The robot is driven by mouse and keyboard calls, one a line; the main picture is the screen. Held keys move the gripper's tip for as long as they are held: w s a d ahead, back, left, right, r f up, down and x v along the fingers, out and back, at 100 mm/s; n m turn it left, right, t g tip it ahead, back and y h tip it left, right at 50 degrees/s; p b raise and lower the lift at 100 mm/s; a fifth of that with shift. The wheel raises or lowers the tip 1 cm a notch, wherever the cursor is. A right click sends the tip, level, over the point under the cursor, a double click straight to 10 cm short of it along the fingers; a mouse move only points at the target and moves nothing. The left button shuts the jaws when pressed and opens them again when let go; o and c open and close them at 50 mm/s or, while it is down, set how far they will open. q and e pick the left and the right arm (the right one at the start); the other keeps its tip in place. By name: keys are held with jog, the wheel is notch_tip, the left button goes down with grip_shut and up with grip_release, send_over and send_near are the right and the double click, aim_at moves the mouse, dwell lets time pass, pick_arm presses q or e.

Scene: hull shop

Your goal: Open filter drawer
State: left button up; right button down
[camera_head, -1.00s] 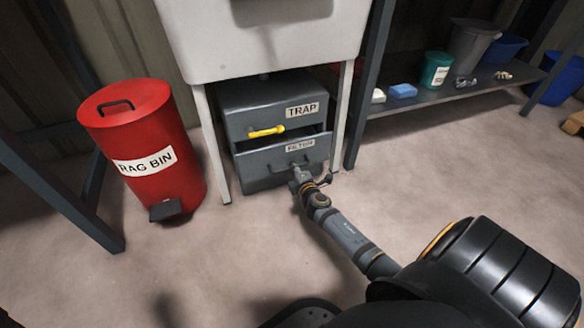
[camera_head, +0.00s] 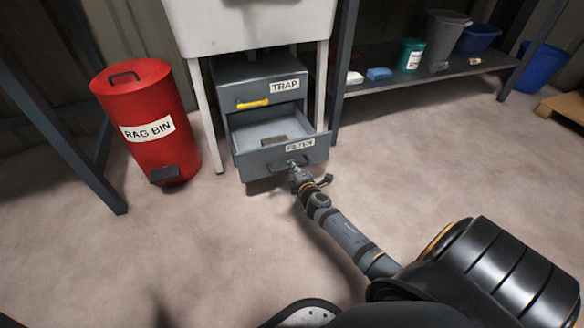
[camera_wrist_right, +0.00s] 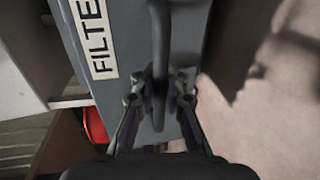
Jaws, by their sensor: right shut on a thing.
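The filter drawer (camera_head: 262,160) is the lower grey drawer of a cabinet under a white sink. It stands pulled out, and its pale inside shows with a brown block (camera_head: 274,141) in it. My right gripper (camera_head: 297,168) is at the drawer's front, shut on its handle. In the right wrist view the drawer front (camera_wrist_right: 125,60) with its FILTER label fills the middle, and the dark handle bar (camera_wrist_right: 160,60) runs between the fingers of the gripper (camera_wrist_right: 160,88). My left gripper is not in view.
The trap drawer (camera_head: 250,92) with a yellow handle is above, closed. A red rag bin (camera_head: 150,110) stands left of the cabinet. A low shelf (camera_head: 420,75) with buckets and sponges is at right. The floor (camera_head: 210,240) in front is clear.

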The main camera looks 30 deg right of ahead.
jog(key=shift+r, duration=0.1)
jog(key=c, duration=1.4)
grip_release()
jog(key=v, duration=1.2)
